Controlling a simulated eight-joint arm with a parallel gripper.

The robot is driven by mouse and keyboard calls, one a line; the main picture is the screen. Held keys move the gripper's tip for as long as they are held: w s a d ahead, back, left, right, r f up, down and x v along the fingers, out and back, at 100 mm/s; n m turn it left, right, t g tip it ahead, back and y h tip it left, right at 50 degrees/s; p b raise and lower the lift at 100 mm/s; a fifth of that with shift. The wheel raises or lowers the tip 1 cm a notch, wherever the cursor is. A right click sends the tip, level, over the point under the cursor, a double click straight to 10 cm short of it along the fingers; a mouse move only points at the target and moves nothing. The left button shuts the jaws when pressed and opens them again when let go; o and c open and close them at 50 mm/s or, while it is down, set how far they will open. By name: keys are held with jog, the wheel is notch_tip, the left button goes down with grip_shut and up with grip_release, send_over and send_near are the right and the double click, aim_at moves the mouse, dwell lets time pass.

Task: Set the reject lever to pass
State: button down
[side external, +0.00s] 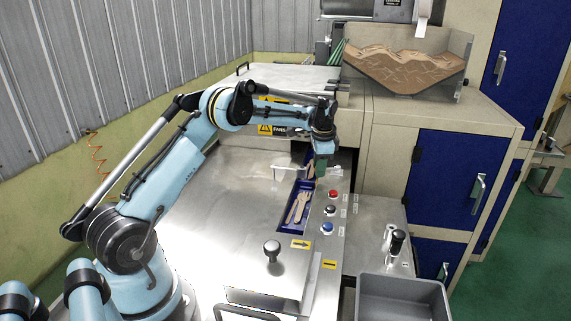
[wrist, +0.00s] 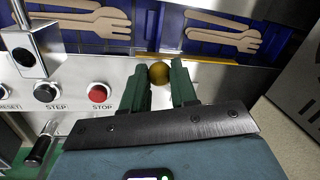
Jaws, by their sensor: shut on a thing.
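A small brass ball knob (wrist: 159,73) shows in the wrist view at the blue channel's edge. I take it as the reject lever's end; its stem and any pass marking are hidden or unreadable. My gripper's green fingers (wrist: 160,88) stand on either side of the knob and are shut on it. In the side view, my gripper (side external: 320,166) points down at the panel's far end, beyond the red button, and hides the knob.
Wooden forks (side external: 297,207) lie in the blue channel beside the panel. The red STOP button (wrist: 98,93) and black STEP button (wrist: 46,92) are close to the fingers. A black-handled lever (side external: 397,241) and a grey bin (side external: 402,297) stand nearer the front right.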

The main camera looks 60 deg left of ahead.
jog(key=c, duration=0.9)
grip_release()
jog(key=shift+r, duration=0.1)
jog(key=r, duration=0.4)
jog(key=d+r, duration=0.1)
jog(key=r, duration=0.3)
jog(key=d+r, duration=0.1)
jog(key=r, duration=0.2)
jog(key=shift+s+r, duration=0.4)
